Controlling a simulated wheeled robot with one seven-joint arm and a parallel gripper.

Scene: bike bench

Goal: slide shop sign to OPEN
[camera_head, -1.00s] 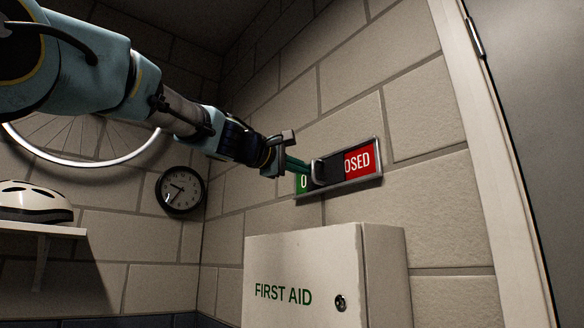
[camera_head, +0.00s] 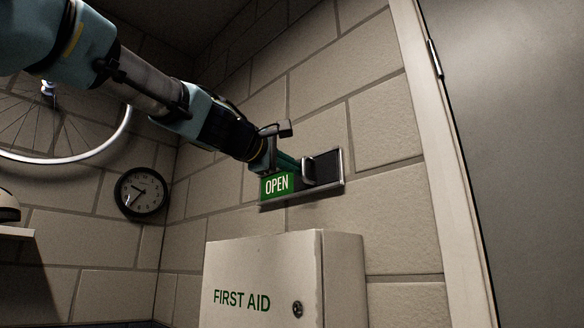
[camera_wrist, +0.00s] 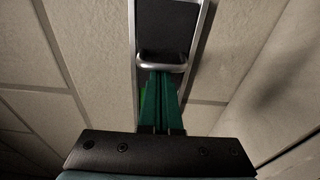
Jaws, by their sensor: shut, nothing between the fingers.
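The shop sign (camera_head: 277,184) is mounted on the block wall, in a metal frame. The dark slider (camera_head: 326,166) covers the right part, and no red shows. A metal handle (camera_head: 309,173) stands on the slider's left side. My gripper (camera_head: 302,170) has its green fingers shut, with the tips at the handle. In the wrist view the slider (camera_wrist: 167,24) and handle (camera_wrist: 161,66) lie straight ahead of the closed fingers (camera_wrist: 162,75). I cannot tell whether the tips touch the handle.
A white first aid cabinet (camera_head: 260,285) sticks out from the wall below the sign. A grey door (camera_head: 515,130) with a pale frame (camera_head: 440,160) is at the right. A clock (camera_head: 141,192) and a bicycle wheel (camera_head: 100,145) are at the left.

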